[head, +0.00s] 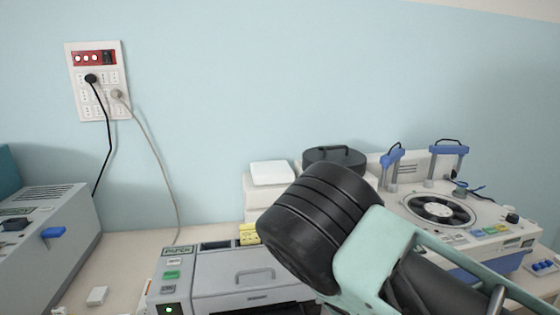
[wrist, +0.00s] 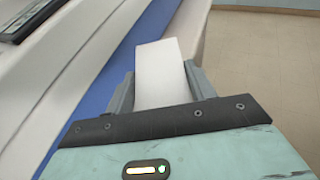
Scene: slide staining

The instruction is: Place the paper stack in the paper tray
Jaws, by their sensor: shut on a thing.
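In the wrist view my gripper (wrist: 161,82) has its two grey fingers on either side of a flat white block, the paper stack (wrist: 161,66). The fingers are shut on it, and its far end sticks out beyond them. In the head view my gripper and the stack are out of sight; only my arm shows in the foreground. I cannot clearly identify the paper tray. A flat white slab (head: 271,173) lies on a pale block at the back of the bench, but I cannot tell what it is.
A grey machine with a drawer handle (head: 252,274) stands at front centre, partly behind my arm. A round black-lidded pot (head: 333,157) and a white centrifuge-like device (head: 440,210) stand at the back right. Another grey machine (head: 45,235) is at left. Floor (wrist: 262,55) shows beyond the stack.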

